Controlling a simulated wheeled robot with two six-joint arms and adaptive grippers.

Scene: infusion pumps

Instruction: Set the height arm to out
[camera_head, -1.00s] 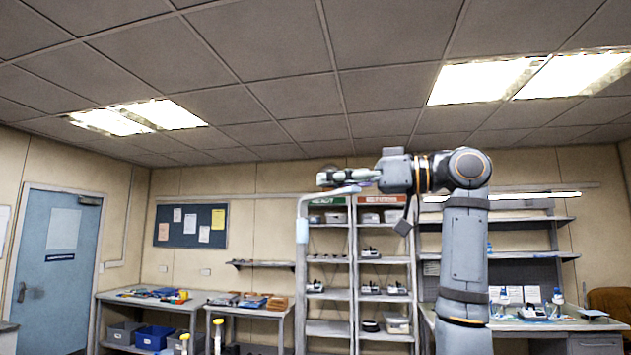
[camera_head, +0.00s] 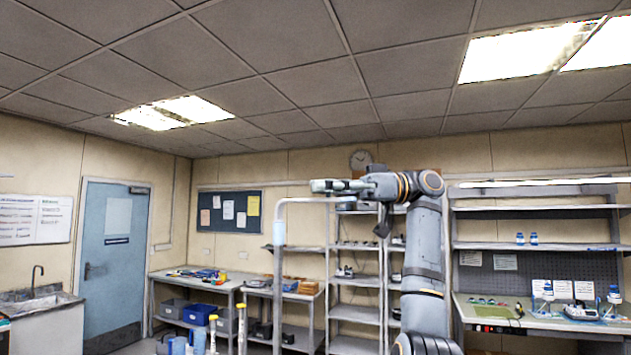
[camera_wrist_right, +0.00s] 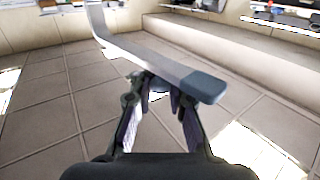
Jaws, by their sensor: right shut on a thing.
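The height arm (camera_head: 308,200) appears as a grey tube bent at a right angle, with its top running level to the right and a pale blue sleeve on its upright part. My right gripper (camera_head: 320,186) is at its level top part. In the right wrist view the height arm (camera_wrist_right: 150,62) is a pale bar with a dark grey end, crossing just beyond my right fingertips (camera_wrist_right: 160,88). The gripper is shut on this bar; the exact contact is partly hidden behind it. My left gripper is not in view.
Behind stand a shelf rack (camera_head: 357,312), a side table (camera_head: 190,283) with bins and a workbench (camera_head: 500,318) at right. A sink (camera_head: 40,300) and a blue door (camera_head: 112,262) are at left. Tiled floor (camera_wrist_right: 50,110) below the gripper looks clear.

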